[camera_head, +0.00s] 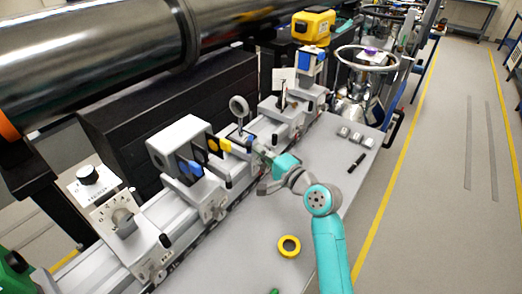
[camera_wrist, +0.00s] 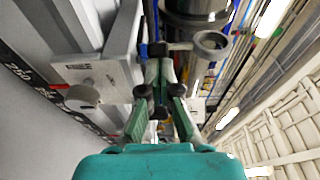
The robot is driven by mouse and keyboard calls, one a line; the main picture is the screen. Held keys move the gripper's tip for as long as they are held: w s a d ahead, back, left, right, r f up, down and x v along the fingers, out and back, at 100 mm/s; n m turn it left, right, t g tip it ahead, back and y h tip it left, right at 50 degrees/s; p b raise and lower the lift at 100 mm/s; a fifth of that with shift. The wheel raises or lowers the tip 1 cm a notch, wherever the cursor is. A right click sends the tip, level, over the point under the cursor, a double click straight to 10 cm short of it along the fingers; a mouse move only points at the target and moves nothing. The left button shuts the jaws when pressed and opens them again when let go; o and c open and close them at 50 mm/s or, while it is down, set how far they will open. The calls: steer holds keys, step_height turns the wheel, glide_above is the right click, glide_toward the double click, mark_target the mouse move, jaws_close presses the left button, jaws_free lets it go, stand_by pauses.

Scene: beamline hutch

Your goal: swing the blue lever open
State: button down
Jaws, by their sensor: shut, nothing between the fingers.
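A blue, dark-edged flap or lever (camera_head: 190,170) stands at the front of a light grey housing (camera_head: 178,142) on the rail, left of my gripper. A yellow one (camera_head: 214,146) stands just behind it. My gripper (camera_head: 254,148) is at the rail, right of the blue and yellow parts and apart from the blue one. In the wrist view, my gripper (camera_wrist: 160,66) has its fingers together and holds nothing. A dark bar and a round grey ring (camera_wrist: 211,43) are close beyond the tips; I cannot tell whether they touch. The blue part cannot be clearly made out there.
A ring on a post (camera_head: 239,106) stands behind my gripper. A dial unit (camera_head: 122,220) is on the rail at near left. A yellow tape roll (camera_head: 289,246), a black marker (camera_head: 356,162) and small grey blocks (camera_head: 356,137) lie on the bench. The bench right of the rail is mostly clear.

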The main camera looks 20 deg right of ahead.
steer(key=shift+a+h, duration=0.2)
steer(key=shift+h, duration=0.1)
steer(key=shift+a+m+t+h, duration=0.5)
steer(key=shift+a+m+h, duration=0.5)
steer(key=shift+a+h, duration=0.3)
steer(key=shift+a, duration=0.25)
